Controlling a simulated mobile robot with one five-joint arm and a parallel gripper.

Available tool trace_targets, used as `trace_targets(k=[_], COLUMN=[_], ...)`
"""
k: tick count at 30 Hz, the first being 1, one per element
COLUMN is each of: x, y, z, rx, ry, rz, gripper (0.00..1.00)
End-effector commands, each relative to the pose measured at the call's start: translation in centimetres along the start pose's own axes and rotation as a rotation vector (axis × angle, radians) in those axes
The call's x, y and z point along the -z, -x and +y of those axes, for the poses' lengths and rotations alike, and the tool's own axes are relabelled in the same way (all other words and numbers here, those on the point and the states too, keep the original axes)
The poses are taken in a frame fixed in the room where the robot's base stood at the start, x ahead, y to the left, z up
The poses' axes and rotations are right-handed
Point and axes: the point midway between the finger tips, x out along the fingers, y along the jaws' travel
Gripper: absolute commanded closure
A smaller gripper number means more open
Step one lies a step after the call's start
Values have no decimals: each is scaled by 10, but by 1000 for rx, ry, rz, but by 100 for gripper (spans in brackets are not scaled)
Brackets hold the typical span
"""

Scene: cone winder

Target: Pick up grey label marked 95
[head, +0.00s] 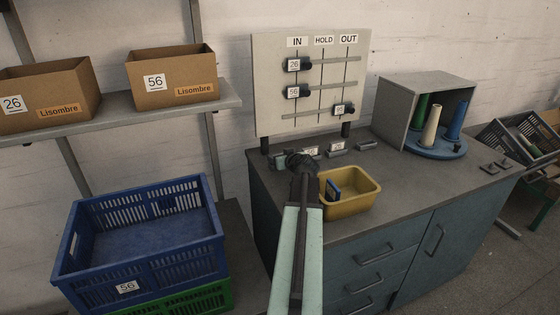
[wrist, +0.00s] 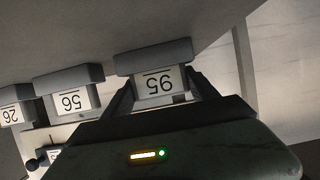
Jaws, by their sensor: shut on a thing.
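The grey label marked 95 (wrist: 155,64), a grey block with a white number plate, sits between the fingers of my gripper (wrist: 162,88) and appears upside down in the wrist view. My gripper is shut on it. The block is at or very close to the counter surface; I cannot tell whether it touches. In the head view my gripper (head: 300,160) is over the counter's back left part, and label 95 is not clearly visible there.
Labels 56 (wrist: 68,92) and 26 (wrist: 12,107) stand in a row beside it. A yellow bin (head: 350,205) is close in front of my gripper on the counter (head: 425,185). The IN/HOLD/OUT board (head: 270,95) stands behind. A cabinet with cones (head: 395,105) is at right.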

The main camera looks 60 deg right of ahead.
Motion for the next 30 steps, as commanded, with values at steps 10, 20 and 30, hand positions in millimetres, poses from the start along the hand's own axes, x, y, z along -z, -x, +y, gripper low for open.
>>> trace_targets(k=[10, 20, 30], x=[27, 88, 92], y=[11, 36, 38], z=[-1, -1, -2], rx=[1, 2, 2], ry=[0, 0, 1], rz=[0, 0, 0], gripper=[72, 72, 72])
